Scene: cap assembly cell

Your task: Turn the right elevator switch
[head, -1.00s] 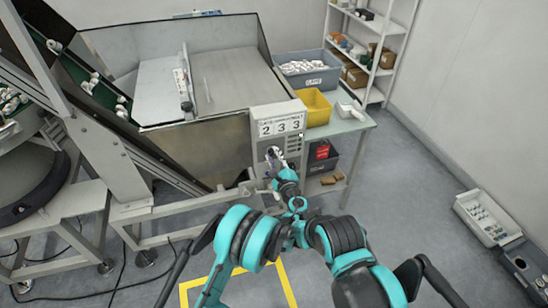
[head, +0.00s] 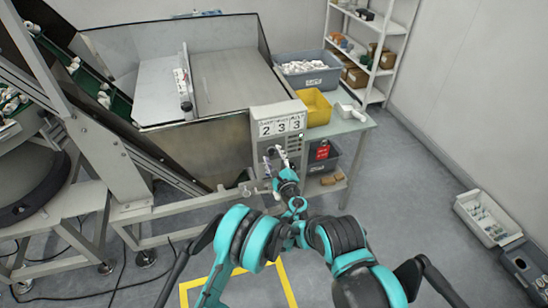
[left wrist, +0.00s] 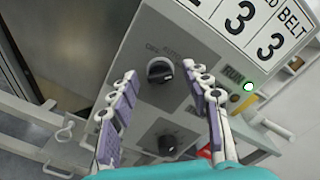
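The control box (head: 278,112) stands beside the sloped hopper and bears number plates reading 2, 3, 3. In the left wrist view, its panel carries an upper black rotary knob (left wrist: 160,70) with OFF and AUTO lettering, and a lower black knob (left wrist: 167,143). I cannot read which knob is the right elevator switch. My left gripper (head: 276,160) is in front of the panel. It also shows in the left wrist view (left wrist: 160,95), open and empty, its fingers either side of the upper knob in the picture; contact is not visible. My right gripper is out of view.
A green lamp (left wrist: 248,86) glows by the RUN label. A yellow bin (head: 313,106) and a grey bin (head: 308,75) stand on the side table (head: 348,124). A metal frame is left of the box.

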